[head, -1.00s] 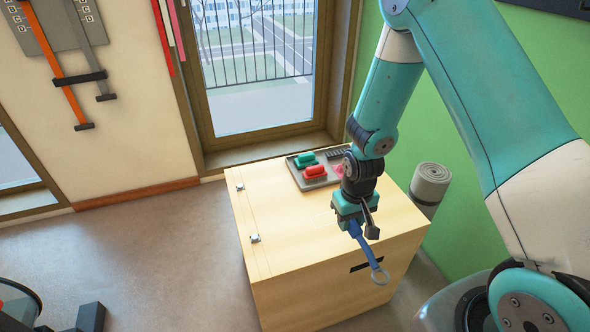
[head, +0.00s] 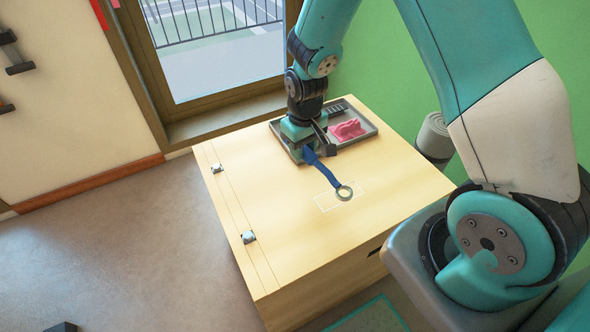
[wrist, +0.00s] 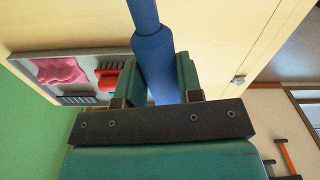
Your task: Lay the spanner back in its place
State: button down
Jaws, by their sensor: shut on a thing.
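The spanner (head: 323,171) has a blue handle and a grey ring end. My gripper (head: 308,152) is shut on its handle, above the top of the wooden box. In the head view the ring end points toward the camera and to the right, over a white-outlined rectangle (head: 326,203) on the box top. I cannot tell whether the ring touches the wood. In the wrist view the blue handle (wrist: 152,55) runs between the fingers (wrist: 155,85); the ring is out of that view.
A grey tray (head: 372,127) behind my gripper holds a pink thing (head: 347,129); the wrist view also shows a red thing (wrist: 107,79) in it. A grey roll (head: 434,136) stands right of the box.

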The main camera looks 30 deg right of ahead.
aim_at(296, 180)
jog(key=f+b, duration=0.1)
jog(key=w+a+f+n+b, duration=0.1)
jog(key=f+b, duration=0.1)
jog(key=shift+w+a+b, duration=0.2)
jog(key=shift+b, duration=0.1)
notch_tip(296, 180, down, 6)
jog(key=b, duration=0.5)
jog(key=shift+b, duration=0.35)
jog(key=shift+f, duration=0.35)
jog(key=c, duration=0.7)
grip_release()
jog(key=r+p, duration=0.1)
jog(key=r, duration=0.7)
jog(key=r+p, duration=0.2)
jog(key=r, duration=0.7)
jog(key=shift+s+d+r, duration=0.1)
jog(key=shift+s+r, duration=0.1)
